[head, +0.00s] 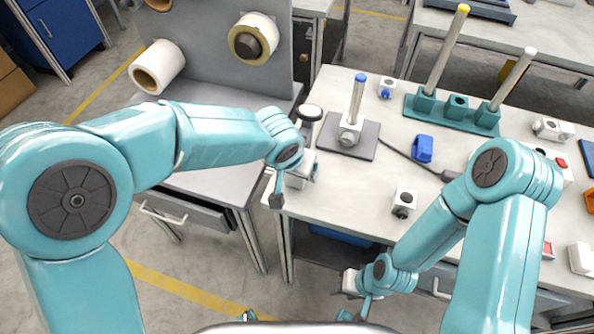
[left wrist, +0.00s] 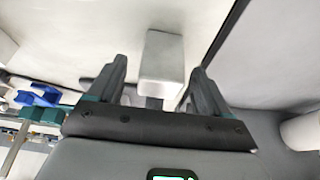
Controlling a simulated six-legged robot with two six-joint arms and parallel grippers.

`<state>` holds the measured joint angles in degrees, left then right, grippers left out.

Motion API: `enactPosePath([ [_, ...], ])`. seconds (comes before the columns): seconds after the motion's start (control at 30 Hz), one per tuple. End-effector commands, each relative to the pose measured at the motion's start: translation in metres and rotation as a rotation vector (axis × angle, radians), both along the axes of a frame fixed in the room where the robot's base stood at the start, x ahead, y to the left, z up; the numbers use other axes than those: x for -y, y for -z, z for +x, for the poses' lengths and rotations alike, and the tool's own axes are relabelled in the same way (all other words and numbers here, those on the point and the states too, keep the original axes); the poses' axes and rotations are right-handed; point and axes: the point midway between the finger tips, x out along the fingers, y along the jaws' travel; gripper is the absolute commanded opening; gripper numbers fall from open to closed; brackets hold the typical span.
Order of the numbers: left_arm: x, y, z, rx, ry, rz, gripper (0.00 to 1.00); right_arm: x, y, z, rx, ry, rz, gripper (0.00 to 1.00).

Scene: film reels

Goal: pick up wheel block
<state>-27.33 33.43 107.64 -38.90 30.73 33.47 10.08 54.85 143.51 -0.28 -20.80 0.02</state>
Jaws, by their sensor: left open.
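A white block (head: 297,180) is at the left edge of the white table, partly hidden by my left arm. My left gripper (head: 294,187) is over it, with a finger on either side. In the left wrist view the pale block (left wrist: 162,57) shows between the two spread fingers of the left gripper (left wrist: 156,84), with gaps at its sides. Another white block with a dark round front (head: 403,203) stands on the table further right. I cannot tell for certain which is the wheel block. My right gripper (head: 362,300) is low at the table's front; its opening is unclear.
A grey plate with a blue-topped post (head: 356,88) stands right of the left gripper. A teal rack (head: 456,108) with two tall rods is behind. A blue piece (head: 422,148) lies midtable. Film rolls (head: 157,68) sit on the grey stand at left.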

Motion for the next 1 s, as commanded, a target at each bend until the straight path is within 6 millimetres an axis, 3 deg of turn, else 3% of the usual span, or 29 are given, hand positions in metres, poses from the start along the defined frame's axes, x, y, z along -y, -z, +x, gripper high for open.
enactPosePath([
  [0.3, 0.001, 0.009, 0.005, 0.001, -0.001, -0.001, 0.79, 0.000, 0.001, 0.000, 0.000, 0.000, 0.000, 0.43],
  [0.37, 0.001, 0.008, 0.004, 0.001, -0.001, -0.001, 0.62, 0.000, 0.001, 0.000, 0.000, 0.000, 0.000, 0.43],
  [0.5, 0.001, 0.008, 0.004, 0.001, 0.000, 0.000, 0.17, 0.000, 0.001, 0.000, 0.000, 0.000, 0.000, 0.43],
  [0.83, 0.002, 0.004, 0.005, 0.006, 0.000, -0.002, 0.17, 0.000, 0.000, 0.000, 0.000, 0.000, 0.000, 0.43],
  [1.0, 0.002, -0.011, 0.006, 0.008, -0.001, -0.004, 0.17, 0.000, -0.003, 0.000, 0.000, 0.000, 0.000, 0.43],
])
